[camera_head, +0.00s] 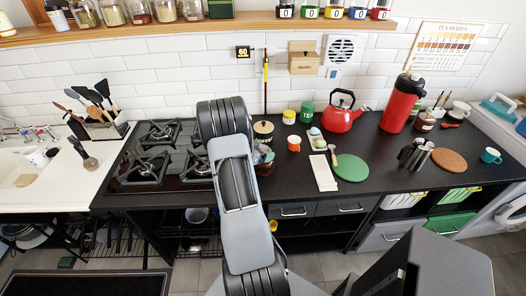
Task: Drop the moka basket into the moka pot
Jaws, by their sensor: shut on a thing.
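My arm rises through the middle of the picture, and its links hide what is behind them. I cannot make out my gripper or its fingertips, nor anything held in it. The moka basket cannot be made out. A dark metallic pot (415,154), which looks like the moka pot, stands on the black counter at the right, left of a round brown mat. It is too small to tell whether its top is open. Some small bluish-grey and brown items (264,157) show just right of my arm, too small and covered to name.
The gas hob (147,171) lies left of my arm. A red kettle (341,117), a tall red flask (399,104), a green round mat (351,167), a white board (323,173) and a brown round mat (449,160) are on the counter.

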